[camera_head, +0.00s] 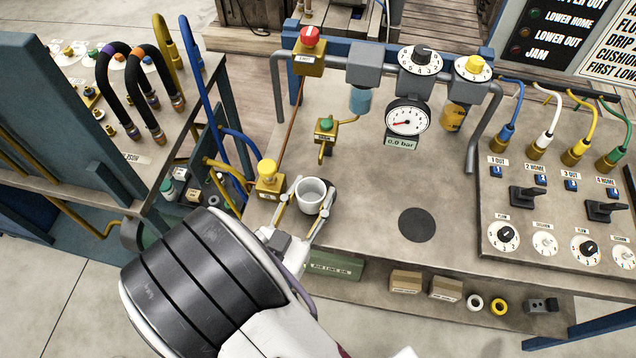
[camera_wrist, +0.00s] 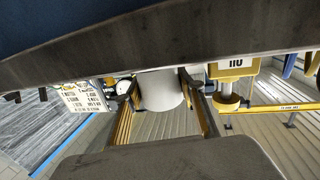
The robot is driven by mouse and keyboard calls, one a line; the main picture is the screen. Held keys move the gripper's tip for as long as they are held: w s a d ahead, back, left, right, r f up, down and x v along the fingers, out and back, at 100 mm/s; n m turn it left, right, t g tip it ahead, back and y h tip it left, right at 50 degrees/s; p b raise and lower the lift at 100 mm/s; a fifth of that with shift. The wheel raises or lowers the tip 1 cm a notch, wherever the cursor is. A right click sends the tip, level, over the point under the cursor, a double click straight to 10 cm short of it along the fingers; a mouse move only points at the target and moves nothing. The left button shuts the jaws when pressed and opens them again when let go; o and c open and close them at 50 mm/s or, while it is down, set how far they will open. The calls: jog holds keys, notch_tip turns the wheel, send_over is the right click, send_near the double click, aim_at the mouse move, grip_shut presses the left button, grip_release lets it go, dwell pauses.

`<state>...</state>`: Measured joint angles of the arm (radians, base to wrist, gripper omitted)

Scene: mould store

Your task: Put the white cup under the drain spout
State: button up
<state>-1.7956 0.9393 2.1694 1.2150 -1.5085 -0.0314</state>
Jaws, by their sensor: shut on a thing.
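The white cup (camera_head: 312,195) stands upright near the front left of the grey bench top. My gripper (camera_head: 311,204) is shut on it, with one finger on each side. In the wrist view the cup (camera_wrist: 161,91) sits between the two fingers. I cannot tell whether its base touches the bench. The drain valve (camera_head: 327,128) has a green knob, and its small yellow drain spout (camera_head: 322,153) points down. The spout is beyond the cup and slightly to its right in the head view, with a clear gap between them.
A yellow-knobbed valve block (camera_head: 268,178) stands close left of the cup. A copper pipe (camera_head: 290,118) runs left of the drain. A pressure gauge (camera_head: 407,120) and a lubricator bowl (camera_head: 360,101) hang right. The bench around the dark round patch (camera_head: 417,224) is clear.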

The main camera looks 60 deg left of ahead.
aim_at(316, 189)
jog(key=shift+x, duration=1.6)
jog(key=shift+w+a+f, duration=0.1)
jog(key=shift+f, duration=0.55)
jog(key=shift+f, duration=0.15)
jog(key=o, duration=0.7)
jog(key=shift+v, duration=6.1)
